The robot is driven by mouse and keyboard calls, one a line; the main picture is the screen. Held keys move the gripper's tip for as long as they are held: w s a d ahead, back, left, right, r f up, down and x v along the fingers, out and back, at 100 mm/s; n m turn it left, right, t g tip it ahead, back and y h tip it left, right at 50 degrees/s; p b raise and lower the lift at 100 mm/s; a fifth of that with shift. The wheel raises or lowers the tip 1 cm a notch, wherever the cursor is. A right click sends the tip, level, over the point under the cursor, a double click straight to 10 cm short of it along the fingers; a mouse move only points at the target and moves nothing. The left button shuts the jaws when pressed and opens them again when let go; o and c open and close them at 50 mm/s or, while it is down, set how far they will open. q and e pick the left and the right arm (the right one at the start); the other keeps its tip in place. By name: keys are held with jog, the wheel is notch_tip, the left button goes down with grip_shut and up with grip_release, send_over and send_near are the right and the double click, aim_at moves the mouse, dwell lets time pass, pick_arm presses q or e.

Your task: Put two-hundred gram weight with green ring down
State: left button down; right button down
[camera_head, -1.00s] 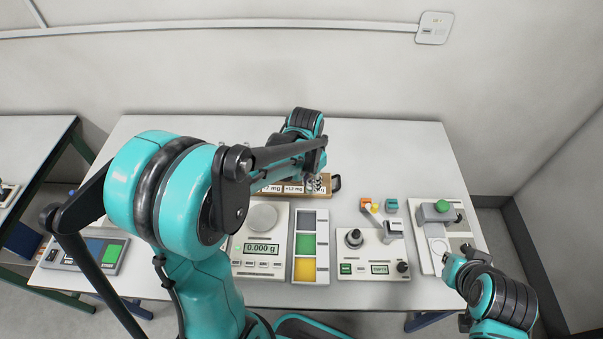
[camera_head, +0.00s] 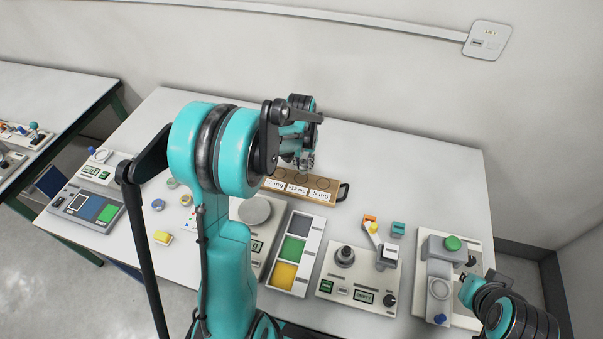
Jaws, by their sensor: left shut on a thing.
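My left gripper (camera_head: 304,165) is over the back edge of a wooden weight tray (camera_head: 334,197) with round slots and mg labels. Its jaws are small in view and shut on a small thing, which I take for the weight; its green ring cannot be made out. I cannot tell whether the thing touches the tray.
A scale with a round pan (camera_head: 254,210) stands partly behind my left arm. A tray with grey, green and yellow fields (camera_head: 292,249) and a control box (camera_head: 345,280) stand in front. Small coloured pieces lie at left and right. The table's back right is clear.

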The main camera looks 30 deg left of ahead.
aim_at(301, 170)
pick_arm(q)
jog(key=shift+w+a+f, duration=0.25)
jog(key=shift+a+f, duration=0.15)
jog(key=shift+a, duration=0.15)
notch_tip(301, 170, down, 3)
jog(key=shift+f+b, duration=0.2)
jog(key=shift+b, duration=0.7)
jog(key=shift+f, duration=0.25)
jog(key=shift+f, duration=0.15)
jog(key=c, duration=1.3)
grip_release()
